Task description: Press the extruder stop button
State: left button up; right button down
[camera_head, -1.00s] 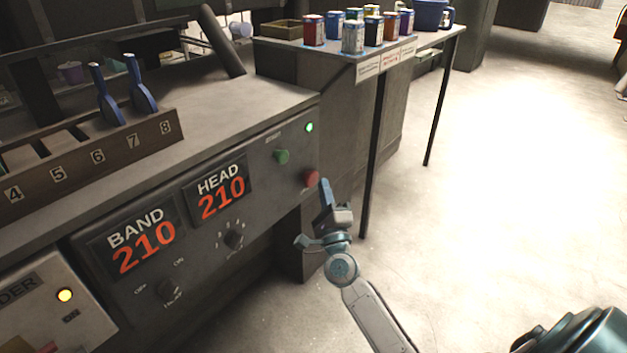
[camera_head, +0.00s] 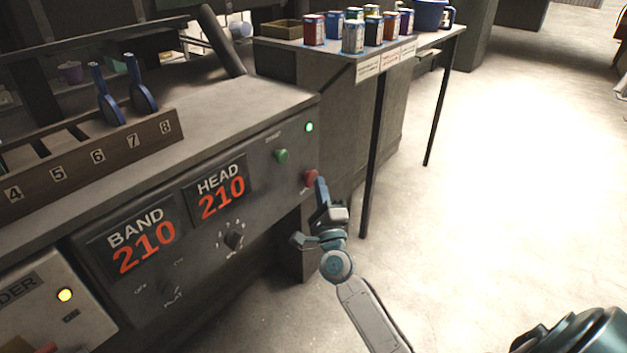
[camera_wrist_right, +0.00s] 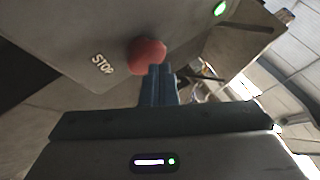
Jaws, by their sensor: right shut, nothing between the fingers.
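The red stop button (camera_head: 310,178) sits on the right end of the dark control panel, below a green button (camera_head: 281,156). In the right wrist view the red button (camera_wrist_right: 147,56) is large, with the word STOP beside it. My right gripper (camera_head: 321,187) is shut and empty. Its blue fingertips lie right at the button's lower right edge in the head view. In the right wrist view the fingertips (camera_wrist_right: 160,70) overlap the button's lower right part. I cannot tell whether they touch it. My left gripper is not in view.
A lit green lamp (camera_head: 309,127) is above the buttons. The panel has BAND and HEAD displays (camera_head: 221,190) reading 210 and dark knobs (camera_head: 233,240). A table (camera_head: 330,50) with several cans stands behind. The floor (camera_head: 510,170) to the right is clear.

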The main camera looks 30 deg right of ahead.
jog(key=shift+w+a, duration=0.25)
jog(key=shift+w, duration=0.3)
dwell(0.4)
jog(key=shift+s+d, duration=0.1)
jog(key=shift+s, duration=0.05)
dwell(0.3)
jog(key=shift+s+d+p, duration=0.15)
jog(key=shift+s+d, duration=0.05)
jog(key=shift+s, duration=0.3)
jog(key=shift+s+d+p, duration=0.15)
jog(key=shift+s, duration=0.3)
jog(key=s, duration=0.1)
jog(key=s+d, duration=0.1)
jog(key=s, duration=0.1)
jog(key=s+d+p, duration=0.1)
jog(key=shift+s, duration=0.35)
dwell(0.5)
